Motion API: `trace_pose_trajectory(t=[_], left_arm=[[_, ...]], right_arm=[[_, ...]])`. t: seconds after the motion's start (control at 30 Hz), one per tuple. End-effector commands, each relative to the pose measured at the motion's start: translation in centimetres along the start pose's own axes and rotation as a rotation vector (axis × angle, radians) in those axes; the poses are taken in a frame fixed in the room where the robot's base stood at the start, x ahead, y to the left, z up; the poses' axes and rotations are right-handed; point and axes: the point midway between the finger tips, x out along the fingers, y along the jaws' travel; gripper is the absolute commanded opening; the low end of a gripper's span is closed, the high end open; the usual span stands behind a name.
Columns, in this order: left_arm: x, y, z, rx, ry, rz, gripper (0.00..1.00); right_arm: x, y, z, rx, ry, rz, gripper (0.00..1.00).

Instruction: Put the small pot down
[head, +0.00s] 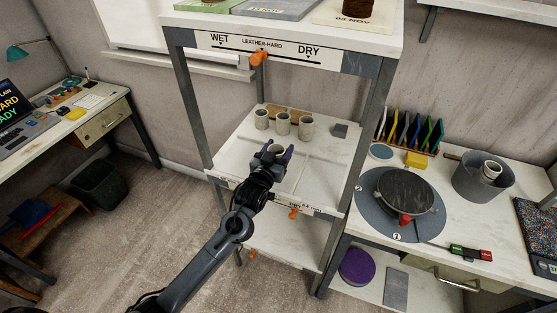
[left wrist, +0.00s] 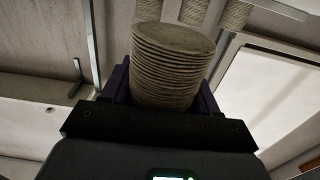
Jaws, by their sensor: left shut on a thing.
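My left gripper (head: 277,153) is shut on the small pot (head: 276,148), over the front part of the middle shelf (head: 244,155) of the rack. In the left wrist view the small pot (left wrist: 172,62) is a pale, ridged cylinder between the dark purple fingers of my left gripper (left wrist: 165,92). Its flat round end faces up in that picture. I cannot tell whether the pot touches the shelf. My right gripper is not in view.
Free shelf shows left and right of my gripper. Rack posts (head: 188,95) and the top shelf (head: 290,30) frame the space.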

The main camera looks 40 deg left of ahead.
Motion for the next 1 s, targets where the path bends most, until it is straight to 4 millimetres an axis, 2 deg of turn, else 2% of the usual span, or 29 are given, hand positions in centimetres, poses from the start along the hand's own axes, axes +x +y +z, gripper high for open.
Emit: trace_pose_trajectory(t=[0.13,0.4,0.83,0.87,1.0], left_arm=[[0.0,-0.1,0.8,0.000,0.000,0.000,0.22],[0.0,-0.1,3.9,-0.001,0.001,0.000,0.22],[0.0,0.0,4.3,-0.001,0.001,0.000,0.22],[0.0,0.0,4.3,0.000,0.000,0.000,0.62],[0.0,0.0,4.3,0.000,0.000,0.000,0.84]], right_arm=[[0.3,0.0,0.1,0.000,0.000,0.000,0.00],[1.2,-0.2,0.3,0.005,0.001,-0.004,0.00],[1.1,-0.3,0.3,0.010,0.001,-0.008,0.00],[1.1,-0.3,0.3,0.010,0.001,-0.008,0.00],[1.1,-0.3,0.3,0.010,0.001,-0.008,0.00]])
